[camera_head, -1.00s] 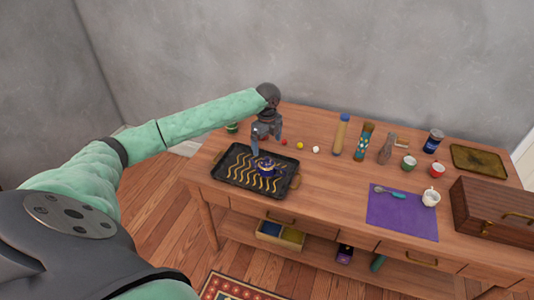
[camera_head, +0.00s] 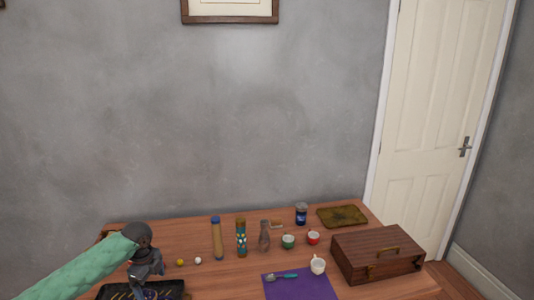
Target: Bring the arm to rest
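My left arm comes in from the lower left, and my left gripper (camera_head: 148,280) points down over the dark patterned tray (camera_head: 108,292) at the bottom edge. Its fingers look spread, with nothing seen held between them. A dark blue teapot shows only in small part below the gripper at the bottom edge, so I cannot tell whether they touch. My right gripper is not in view.
On the wooden table stand several bottles, including a blue-capped one (camera_head: 217,240), a green cup (camera_head: 288,242), a red cup (camera_head: 313,238), a white cup (camera_head: 318,266), a blue can (camera_head: 301,214) and a wooden box (camera_head: 376,254). A purple mat (camera_head: 308,288) lies in front.

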